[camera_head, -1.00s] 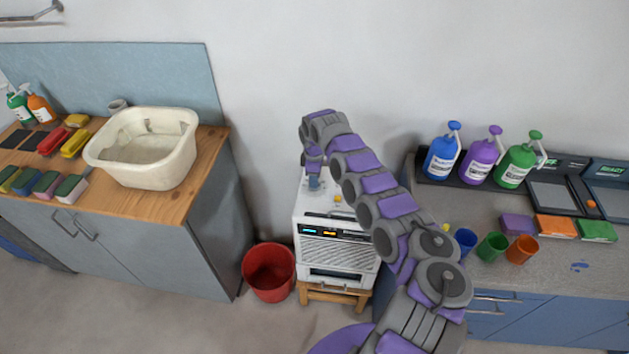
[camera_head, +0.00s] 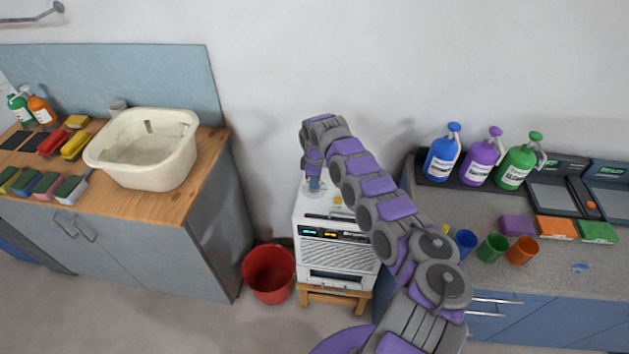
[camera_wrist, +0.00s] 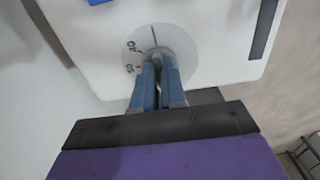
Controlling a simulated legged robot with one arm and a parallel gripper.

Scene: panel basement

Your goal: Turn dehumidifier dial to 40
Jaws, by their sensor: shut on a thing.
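The white dehumidifier (camera_head: 336,248) stands on a small wooden stool between the two counters. Its dial (camera_wrist: 152,44) shows in the wrist view as a pale grey disc on the white top, with a dark line and the numbers 40 and 50 readable at its left side. My gripper (camera_wrist: 158,66) points down at the disc, its blue fingers close together over the dial's centre. They are shut on the dial's knob, which they mostly hide. In the head view my gripper (camera_head: 314,185) is at the left part of the dehumidifier's top.
A red bucket (camera_head: 269,273) stands on the floor left of the dehumidifier. A wooden-topped counter (camera_head: 205,165) with a white basin (camera_head: 143,150) is on the left. A grey counter (camera_head: 440,205) with bottles and cups is on the right, close to my arm.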

